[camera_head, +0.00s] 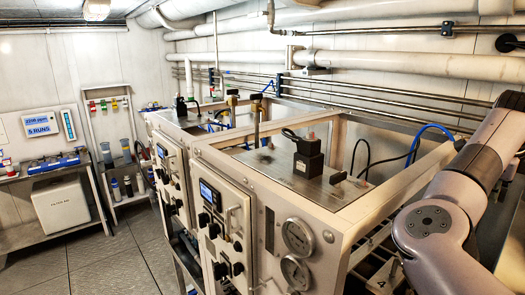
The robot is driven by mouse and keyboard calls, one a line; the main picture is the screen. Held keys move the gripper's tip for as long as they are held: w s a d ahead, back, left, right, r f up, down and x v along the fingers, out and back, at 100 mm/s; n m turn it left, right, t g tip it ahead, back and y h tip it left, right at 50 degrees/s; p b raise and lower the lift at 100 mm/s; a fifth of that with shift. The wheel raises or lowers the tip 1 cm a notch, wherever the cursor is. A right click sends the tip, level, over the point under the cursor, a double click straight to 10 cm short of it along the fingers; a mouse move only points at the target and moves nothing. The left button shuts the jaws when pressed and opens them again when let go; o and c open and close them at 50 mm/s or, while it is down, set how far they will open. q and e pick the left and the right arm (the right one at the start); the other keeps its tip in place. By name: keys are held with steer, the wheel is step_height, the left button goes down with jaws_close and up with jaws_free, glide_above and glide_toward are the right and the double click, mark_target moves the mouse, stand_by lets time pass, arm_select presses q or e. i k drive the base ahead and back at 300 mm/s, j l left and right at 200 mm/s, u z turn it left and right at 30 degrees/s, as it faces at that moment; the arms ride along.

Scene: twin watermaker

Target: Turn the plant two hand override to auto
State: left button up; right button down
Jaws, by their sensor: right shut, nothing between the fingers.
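Two boxy watermaker units stand in a row, a near one (268,205) and a far one (168,160). I cannot read which is plant two. The near unit's front panel has a small blue-lit display (209,194) and several dark knobs (214,231). The far unit's panel also has dark knobs (176,205). Their labels and knob positions are too small to read. My right arm rises at the right edge, and the dark shut right gripper (511,101) is at its far end, away from the panels. Its fingers are not clear. My left gripper is out of view.
Two round gauges (298,236) sit on the near unit's right front. Pipes (410,62) run along the back wall. A bench (45,175) with a white box (62,205) stands at the left. The tiled floor (110,262) in front of the units is clear.

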mark_target(336, 179)
steer(key=k+j, duration=0.7)
steer(key=j, duration=0.25)
steer(key=k+j, duration=0.4)
